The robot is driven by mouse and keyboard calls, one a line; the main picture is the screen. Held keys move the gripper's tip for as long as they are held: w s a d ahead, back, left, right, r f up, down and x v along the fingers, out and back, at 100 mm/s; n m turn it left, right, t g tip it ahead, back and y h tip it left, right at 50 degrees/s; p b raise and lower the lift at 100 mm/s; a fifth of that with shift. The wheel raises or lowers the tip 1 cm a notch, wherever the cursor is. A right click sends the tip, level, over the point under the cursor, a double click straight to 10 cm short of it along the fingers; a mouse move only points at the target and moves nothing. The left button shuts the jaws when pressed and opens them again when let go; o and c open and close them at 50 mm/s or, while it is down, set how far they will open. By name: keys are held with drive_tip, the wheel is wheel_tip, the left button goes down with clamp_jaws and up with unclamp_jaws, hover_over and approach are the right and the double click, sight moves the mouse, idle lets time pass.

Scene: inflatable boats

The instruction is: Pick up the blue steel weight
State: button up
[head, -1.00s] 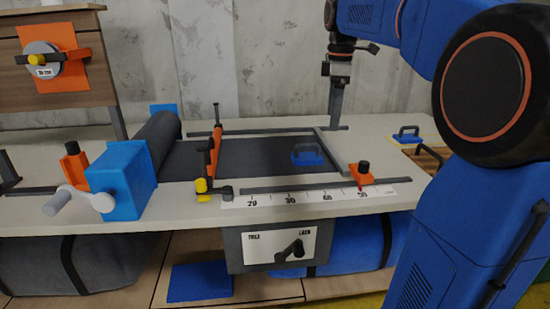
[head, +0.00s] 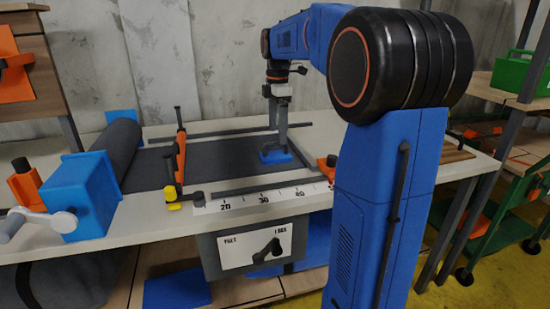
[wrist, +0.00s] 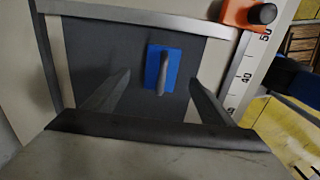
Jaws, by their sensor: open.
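The blue steel weight (head: 276,156) is a flat blue block with a handle on top. It lies on the dark grey sheet (head: 225,157) on the workbench. In the wrist view the weight (wrist: 153,66) shows just beyond the fingertips, its grey-looking handle running lengthwise between them. My gripper (head: 277,143) points down over the weight from above. In the wrist view my gripper (wrist: 160,77) is open and empty, one finger on each side of the weight. I cannot tell whether the fingertips touch it.
An orange clamp stop (head: 327,166) stands right of the weight beside the ruler (head: 262,198). A rail with an orange upright (head: 180,150) lies to the left. A blue crank box (head: 82,195) and dark roll stand further left. A green crate (head: 512,72) sits on the right shelf.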

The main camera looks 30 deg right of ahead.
sight(276, 155)
wheel_tip(276, 155, down, 2)
drive_tip(key=shift+f, duration=0.25)
drive_tip(key=shift+a+f, duration=0.2)
drive_tip(key=shift+f, duration=1.15)
drive_tip(key=shift+a+f, duration=0.2)
drive_tip(key=shift+f, duration=1.1)
drive_tip(key=c, duration=1.9)
drive_tip(key=shift+r, duration=0.1)
clamp_jaws()
drive_tip(key=shift+r, duration=0.1)
